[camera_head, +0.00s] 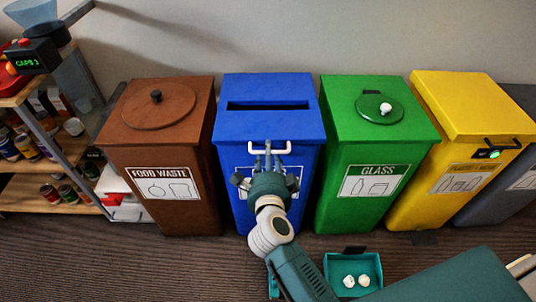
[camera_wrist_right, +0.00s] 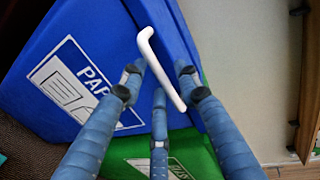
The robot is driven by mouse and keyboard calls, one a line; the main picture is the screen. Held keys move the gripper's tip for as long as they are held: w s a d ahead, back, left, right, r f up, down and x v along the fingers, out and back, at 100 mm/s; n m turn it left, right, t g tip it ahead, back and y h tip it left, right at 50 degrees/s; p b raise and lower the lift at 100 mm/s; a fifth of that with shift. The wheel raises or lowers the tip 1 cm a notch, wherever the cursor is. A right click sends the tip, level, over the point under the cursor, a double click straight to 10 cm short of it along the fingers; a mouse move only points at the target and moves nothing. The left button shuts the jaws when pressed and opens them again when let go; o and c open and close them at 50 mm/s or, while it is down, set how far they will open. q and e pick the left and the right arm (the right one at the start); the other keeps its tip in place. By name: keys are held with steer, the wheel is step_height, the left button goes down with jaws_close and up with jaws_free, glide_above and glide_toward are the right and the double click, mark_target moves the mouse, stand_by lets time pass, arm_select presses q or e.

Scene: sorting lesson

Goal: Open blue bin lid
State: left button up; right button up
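The blue bin (camera_head: 233,160) stands second from the left, with its lid (camera_head: 267,126) down. The lid has a dark slot and a white bar handle (camera_head: 284,150) at its front edge. My right gripper (camera_head: 266,172) is at the bin's front, just below the handle. In the right wrist view the white handle (camera_wrist_right: 160,65) passes between the spread blue fingers of my right gripper (camera_wrist_right: 160,82). The fingers look open and not closed on it; whether any finger touches it I cannot tell. A PAPER label (camera_wrist_right: 72,82) shows on the bin's front. My left gripper is out of view.
A brown food waste bin (camera_head: 150,160) stands left of the blue bin. A green glass bin (camera_head: 345,150), a yellow bin (camera_head: 450,120) and a grey bin stand to the right. A teal tray (camera_head: 372,264) with white crumpled pieces lies on the floor. A shelf (camera_head: 60,190) stands far left.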

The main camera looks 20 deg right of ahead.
steer(key=shift+w+d+f, duration=0.15)
steer(key=shift+w+d, duration=0.05)
steer(key=shift+w, duration=0.35)
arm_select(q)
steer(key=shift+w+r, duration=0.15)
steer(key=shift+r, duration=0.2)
arm_select(e)
jaws_close()
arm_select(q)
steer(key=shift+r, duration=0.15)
